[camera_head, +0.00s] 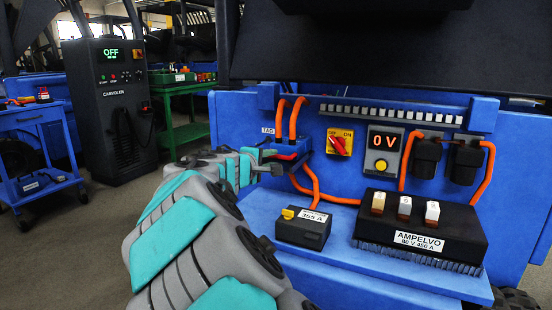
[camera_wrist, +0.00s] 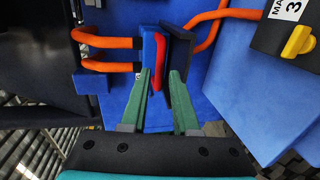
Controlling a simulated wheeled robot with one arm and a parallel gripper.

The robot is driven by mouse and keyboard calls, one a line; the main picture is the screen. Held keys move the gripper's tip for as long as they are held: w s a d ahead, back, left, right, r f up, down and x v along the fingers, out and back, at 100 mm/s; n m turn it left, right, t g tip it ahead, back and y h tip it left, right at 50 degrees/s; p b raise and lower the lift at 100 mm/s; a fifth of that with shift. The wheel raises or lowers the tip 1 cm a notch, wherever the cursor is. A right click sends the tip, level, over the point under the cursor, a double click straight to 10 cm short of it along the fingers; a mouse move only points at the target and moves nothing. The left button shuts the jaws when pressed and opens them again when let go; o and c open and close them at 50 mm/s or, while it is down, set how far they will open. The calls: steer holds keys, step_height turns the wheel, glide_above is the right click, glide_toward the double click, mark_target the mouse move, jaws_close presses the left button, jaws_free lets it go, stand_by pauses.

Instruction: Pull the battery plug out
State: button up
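The battery plug (camera_head: 270,146) is a blue block at the left of the blue truck's panel, with orange cables running to it from above. In the wrist view the blue plug (camera_wrist: 149,45) has a red handle (camera_wrist: 160,62) along its side and stands against a dark socket block (camera_wrist: 178,48). My gripper (camera_head: 259,166) is at the plug in the head view, partly hidden by my own arm. In the wrist view its green fingers (camera_wrist: 161,72) are apart, with the red handle between their tips. A gap shows beside the handle; contact cannot be told.
A red switch on a yellow plate (camera_head: 340,142) and a display reading 0 V (camera_head: 384,147) are right of the plug. Below are a black box labelled 355 A (camera_head: 303,231) and the AMPELVO unit (camera_head: 419,247). A charger reading OFF (camera_head: 107,110) stands left.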

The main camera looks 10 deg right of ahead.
mark_target(278, 158)
steer(key=shift+x, duration=1.65)
jaws_close()
steer(key=shift+s+f, duration=0.1)
